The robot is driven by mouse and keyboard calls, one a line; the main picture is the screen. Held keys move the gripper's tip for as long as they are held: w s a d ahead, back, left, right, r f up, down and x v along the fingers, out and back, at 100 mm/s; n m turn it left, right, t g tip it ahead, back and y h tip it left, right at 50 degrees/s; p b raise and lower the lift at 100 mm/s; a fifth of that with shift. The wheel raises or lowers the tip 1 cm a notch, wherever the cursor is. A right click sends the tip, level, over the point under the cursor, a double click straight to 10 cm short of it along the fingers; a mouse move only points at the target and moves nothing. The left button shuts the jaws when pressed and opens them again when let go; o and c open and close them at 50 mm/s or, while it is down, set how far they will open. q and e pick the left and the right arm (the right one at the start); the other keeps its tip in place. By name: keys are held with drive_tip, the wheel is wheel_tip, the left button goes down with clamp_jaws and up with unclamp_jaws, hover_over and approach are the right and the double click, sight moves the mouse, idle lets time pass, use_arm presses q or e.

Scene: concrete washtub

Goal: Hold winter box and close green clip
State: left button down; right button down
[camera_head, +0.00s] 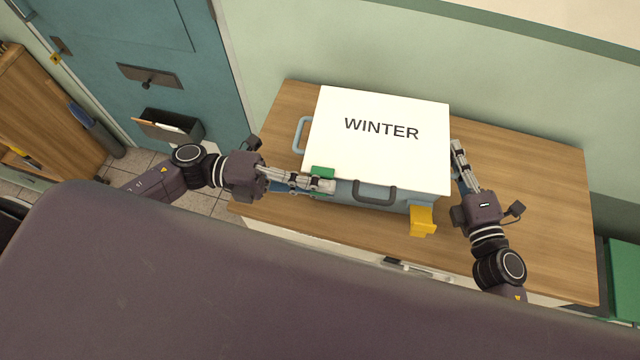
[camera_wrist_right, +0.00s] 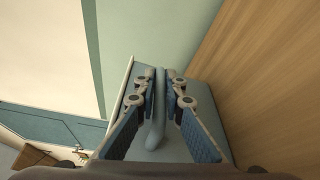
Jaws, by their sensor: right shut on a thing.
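The winter box (camera_head: 372,140) is a blue-grey box with a white lid marked WINTER, standing on a wooden cabinet top. The green clip (camera_head: 322,172) is at the left of its front edge, partly hidden by my left gripper (camera_head: 328,185). The left fingers lie across the clip, at or touching it; their gap does not show clearly. My right gripper (camera_head: 456,149) is at the box's right side. In the right wrist view its fingers (camera_wrist_right: 160,90) are shut around the box's grey side handle (camera_wrist_right: 155,130).
A yellow clip (camera_head: 422,220) sticks out at the box's front right. A dark front handle (camera_head: 375,193) and a left side handle (camera_head: 299,134) show. The wooden top (camera_head: 540,200) is clear on the right. A green wall stands behind, and a blue door (camera_head: 130,60) is at left.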

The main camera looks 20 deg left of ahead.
use_arm(q)
drive_tip(key=c, duration=2.1)
unclamp_jaws()
drive_tip(key=a, duration=0.8)
drive_tip(key=s+a, duration=0.1)
drive_tip(key=a, duration=0.3)
